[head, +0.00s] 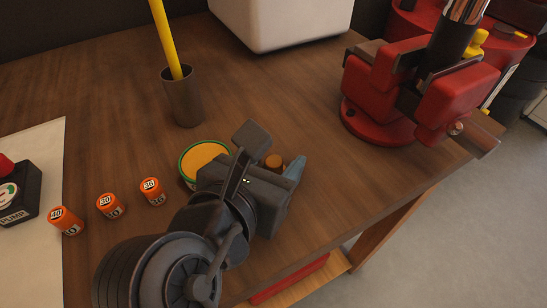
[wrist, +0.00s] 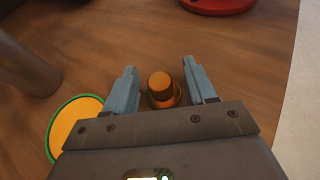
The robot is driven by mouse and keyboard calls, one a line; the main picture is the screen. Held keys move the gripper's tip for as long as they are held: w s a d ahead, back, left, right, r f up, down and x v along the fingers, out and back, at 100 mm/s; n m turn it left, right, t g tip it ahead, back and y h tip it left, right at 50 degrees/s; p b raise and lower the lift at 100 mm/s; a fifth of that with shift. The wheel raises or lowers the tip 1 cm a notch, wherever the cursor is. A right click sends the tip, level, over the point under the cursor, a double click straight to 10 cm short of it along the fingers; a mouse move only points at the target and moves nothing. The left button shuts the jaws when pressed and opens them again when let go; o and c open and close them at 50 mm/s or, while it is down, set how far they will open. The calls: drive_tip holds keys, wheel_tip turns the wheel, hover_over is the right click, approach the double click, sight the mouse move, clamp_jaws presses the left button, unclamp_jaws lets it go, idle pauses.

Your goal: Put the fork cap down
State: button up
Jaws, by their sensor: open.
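The fork cap, a small orange-brown round piece, shows in the wrist view (wrist: 161,88) between the two fingers of my gripper (wrist: 160,82). A gap shows on both sides of it, so the fingers stand apart from it. It appears to be upright on the wooden table (wrist: 120,35). In the head view the cap (head: 273,161) is partly hidden beside my gripper (head: 272,158), which is open low over the table. The cap's lower part is hidden in the head view.
A round yellow pad with a green rim (head: 205,156) lies left of my gripper. Several orange cylinders (head: 152,191) stand further left. A dark cup (head: 182,98) holds a yellow rod. A red vise (head: 380,115) stands at the right edge. Clear table lies behind the cap.

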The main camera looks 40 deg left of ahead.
drive_tip(key=shift+s+r, duration=0.1)
drive_tip(key=shift+r, duration=0.05)
drive_tip(key=p+v, duration=0.1)
drive_tip(key=v, duration=1)
drive_tip(key=shift+s+d+r, duration=0.15)
drive_tip(key=shift+s, duration=0.25)
